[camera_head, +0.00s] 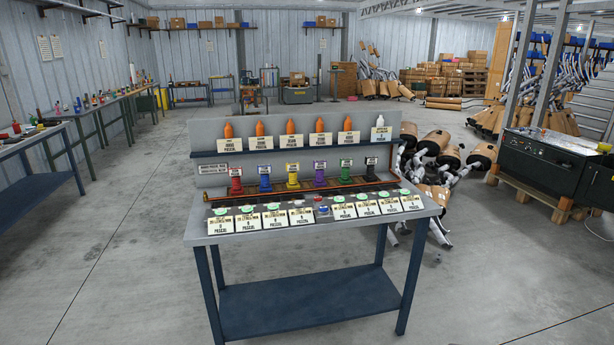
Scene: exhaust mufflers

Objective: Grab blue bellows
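A small blue item (265,182), which looks like the blue bellows, stands upright in a row of similar coloured items on the workbench (232,238). It is between a red one (236,184) on its left and a yellow one (293,178) on its right. Purple, green and black ones continue the row to the right. The blue item is small in this view and its fine shape cannot be told. My gripper is not in view.
Labelled cards with green round tops (223,212) line the bench's front edge. Orange bottles and a white one (380,121) stand on the shelf behind. Brown mufflers (433,142) lie on the floor to the right. The floor in front and left is clear.

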